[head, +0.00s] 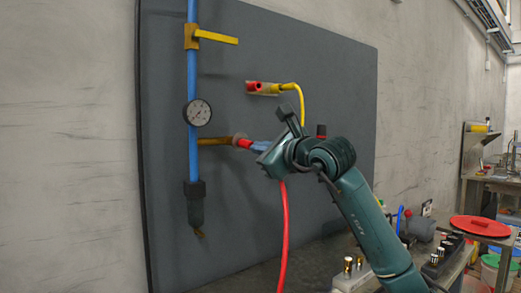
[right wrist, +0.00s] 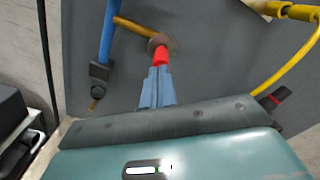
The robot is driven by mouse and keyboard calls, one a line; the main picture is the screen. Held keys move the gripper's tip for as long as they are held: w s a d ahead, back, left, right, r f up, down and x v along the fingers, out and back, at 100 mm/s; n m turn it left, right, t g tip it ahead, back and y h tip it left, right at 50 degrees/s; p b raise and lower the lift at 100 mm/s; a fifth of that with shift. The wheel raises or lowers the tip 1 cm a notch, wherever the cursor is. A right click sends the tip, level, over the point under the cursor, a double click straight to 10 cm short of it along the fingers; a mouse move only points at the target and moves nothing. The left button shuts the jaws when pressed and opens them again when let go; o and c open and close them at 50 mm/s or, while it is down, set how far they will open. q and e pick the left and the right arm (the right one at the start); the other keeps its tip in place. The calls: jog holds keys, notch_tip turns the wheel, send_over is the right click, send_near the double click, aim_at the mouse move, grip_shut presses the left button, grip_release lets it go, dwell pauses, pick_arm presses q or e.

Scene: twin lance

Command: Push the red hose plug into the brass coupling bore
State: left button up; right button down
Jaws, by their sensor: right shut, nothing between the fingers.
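The brass coupling (head: 213,141) sticks out to the right from the blue pipe, ending in a round flange (head: 240,137); it also shows in the right wrist view (right wrist: 132,29). The red hose plug (head: 245,143) is at the flange, in line with the coupling; its depth in the bore is hidden. In the right wrist view the plug (right wrist: 162,56) shows between the flange and my fingertips. My right gripper (head: 259,147) is shut and empty, its blue fingers just behind the plug; whether they touch it I cannot tell. My left gripper is out of view.
A pressure gauge (head: 197,112) and a yellow valve lever (head: 215,37) sit on the blue pipe (head: 192,75). A fitting with a yellow hose (head: 302,105) is above my gripper. A red hose (head: 284,225) hangs below it. A cluttered bench (head: 340,275) is at lower right.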

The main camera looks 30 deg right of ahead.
pick_arm(q)
jog(key=b, duration=0.2)
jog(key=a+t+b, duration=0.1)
jog(key=b, duration=0.1)
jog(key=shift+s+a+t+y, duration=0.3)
pick_arm(e)
jog(key=s+d, duration=0.1)
jog(key=s, duration=1.4)
jog(key=shift+s+d, duration=0.15)
